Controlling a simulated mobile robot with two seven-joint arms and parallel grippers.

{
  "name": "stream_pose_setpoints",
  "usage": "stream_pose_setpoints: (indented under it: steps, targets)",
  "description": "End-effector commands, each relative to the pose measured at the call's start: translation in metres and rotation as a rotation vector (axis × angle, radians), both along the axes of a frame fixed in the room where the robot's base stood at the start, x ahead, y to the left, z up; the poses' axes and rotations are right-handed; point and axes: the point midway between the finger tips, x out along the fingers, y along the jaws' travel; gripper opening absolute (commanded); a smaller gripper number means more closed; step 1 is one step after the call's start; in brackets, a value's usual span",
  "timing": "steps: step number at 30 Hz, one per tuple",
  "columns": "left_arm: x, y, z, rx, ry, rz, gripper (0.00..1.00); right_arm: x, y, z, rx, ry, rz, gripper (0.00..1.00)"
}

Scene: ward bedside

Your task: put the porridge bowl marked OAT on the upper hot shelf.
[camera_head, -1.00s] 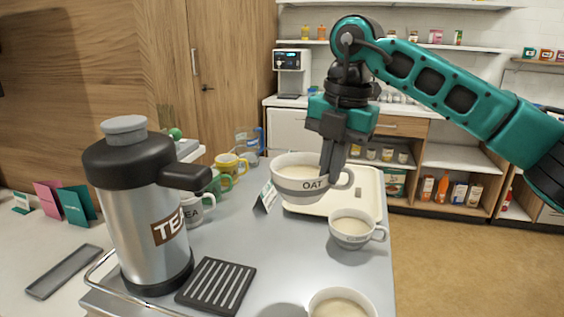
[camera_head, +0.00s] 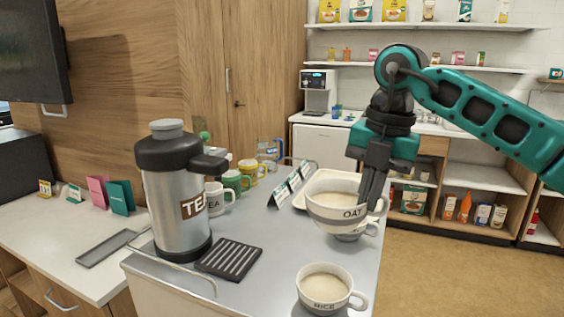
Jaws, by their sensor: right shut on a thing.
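My right gripper (camera_head: 370,198) points down and is shut on the handle side of the porridge bowl marked OAT (camera_head: 335,213). A bowl marked RICE (camera_head: 325,287) stands at the trolley's front. My left gripper is out of view. I cannot make out a hot shelf.
A steel TEA flask (camera_head: 175,205) and a black slotted drip mat (camera_head: 228,258) stand at the left. Several mugs (camera_head: 232,181), label cards (camera_head: 291,186) and a cream tray (camera_head: 301,203) lie behind. Wall shelves (camera_head: 425,67) and a counter are farther back. Open floor is at the right.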

Motion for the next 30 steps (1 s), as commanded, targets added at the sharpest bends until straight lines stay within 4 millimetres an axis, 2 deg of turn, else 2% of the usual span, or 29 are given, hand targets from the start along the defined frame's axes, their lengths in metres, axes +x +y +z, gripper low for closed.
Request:
stream_pose_setpoints:
  steps: [10, 30]
  targets:
    - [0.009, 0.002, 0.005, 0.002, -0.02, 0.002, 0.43, -0.006, -0.004, -0.028, -0.003, -0.002, 0.597, 0.0]
    - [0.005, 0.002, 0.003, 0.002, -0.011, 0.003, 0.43, -0.031, -0.019, -0.091, -0.011, -0.003, 1.853, 0.0]
